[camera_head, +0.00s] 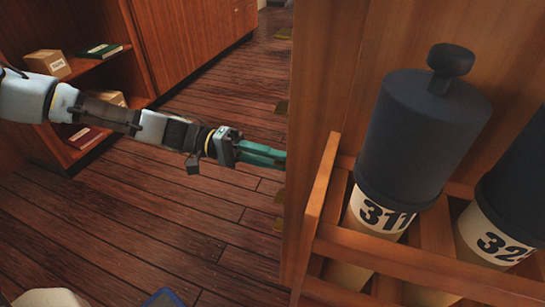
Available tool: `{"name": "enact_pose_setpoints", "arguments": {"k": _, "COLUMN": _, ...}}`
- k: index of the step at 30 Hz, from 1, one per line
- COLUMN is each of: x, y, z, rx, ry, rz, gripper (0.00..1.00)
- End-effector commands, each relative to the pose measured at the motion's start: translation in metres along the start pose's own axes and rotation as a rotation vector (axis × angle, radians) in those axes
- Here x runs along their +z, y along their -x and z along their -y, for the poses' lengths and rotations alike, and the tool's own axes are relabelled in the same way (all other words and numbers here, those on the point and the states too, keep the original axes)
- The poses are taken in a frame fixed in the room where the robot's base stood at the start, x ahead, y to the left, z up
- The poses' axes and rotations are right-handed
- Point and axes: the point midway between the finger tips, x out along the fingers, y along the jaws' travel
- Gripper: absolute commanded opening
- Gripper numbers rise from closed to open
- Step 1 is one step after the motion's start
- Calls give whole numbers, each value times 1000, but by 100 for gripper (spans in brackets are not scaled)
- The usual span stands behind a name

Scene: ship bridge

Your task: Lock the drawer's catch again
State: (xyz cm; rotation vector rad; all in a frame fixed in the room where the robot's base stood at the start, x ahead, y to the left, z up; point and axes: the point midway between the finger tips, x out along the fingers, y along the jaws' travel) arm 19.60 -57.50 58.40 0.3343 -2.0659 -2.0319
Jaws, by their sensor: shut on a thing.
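My gripper (265,153) has teal fingers and reaches in from the left, pointing right. Its fingers are closed together, with the tips at the left edge of a tall wooden cabinet (312,120). They are shut on a small part at the drawer front, in line with the brass fittings there; it looks to be the drawer's catch, but the fingers and the cabinet edge hide it. The drawer front faces away from the camera, so neither its face nor the catch's position shows. Small brass fittings (281,107) stick out along this edge above and below my gripper.
Two dark-capped tubes, numbered 311 (415,140) and 32-something (492,235), stand in a wooden rack (420,262) on the cabinet's near side. A shelf (112,58) with boxes and books stands at the left. Plank floor (140,215) is clear between.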

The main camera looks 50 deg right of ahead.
Motion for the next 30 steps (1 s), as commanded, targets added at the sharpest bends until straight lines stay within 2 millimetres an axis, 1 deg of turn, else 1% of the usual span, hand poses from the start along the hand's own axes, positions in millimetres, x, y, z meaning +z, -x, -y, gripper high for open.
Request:
{"name": "enact_pose_setpoints", "arguments": {"k": 3, "x": 1, "y": 0, "z": 1, "rx": -1, "ry": 1, "rz": 2, "gripper": 0}}
{"name": "enact_pose_setpoints", "arguments": {"k": 4, "x": 1, "y": 0, "z": 1, "rx": -1, "ry": 2, "rz": 2, "gripper": 23}}
{"name": "enact_pose_setpoints", "arguments": {"k": 6, "x": 1, "y": 0, "z": 1, "rx": -1, "ry": 2, "rz": 1, "gripper": 31}}
{"name": "enact_pose_setpoints", "arguments": {"k": 8, "x": 1, "y": 0, "z": 1, "rx": -1, "ry": 2, "rz": 1, "gripper": 37}}
{"name": "enact_pose_setpoints", "arguments": {"k": 15, "x": 0, "y": 1, "z": 0, "rx": -1, "ry": 2, "rz": 0, "gripper": 37}}
{"name": "enact_pose_setpoints", "arguments": {"k": 19, "x": 0, "y": 9, "z": 0, "rx": -2, "ry": 1, "rz": -3, "gripper": 37}}
{"name": "enact_pose_setpoints", "arguments": {"k": 23, "x": 0, "y": 31, "z": 0, "rx": -2, "ry": 1, "rz": -4, "gripper": 37}}
{"name": "enact_pose_setpoints", "arguments": {"k": 30, "x": 0, "y": 78, "z": 0, "rx": -2, "ry": 1, "rz": -3, "gripper": 37}}
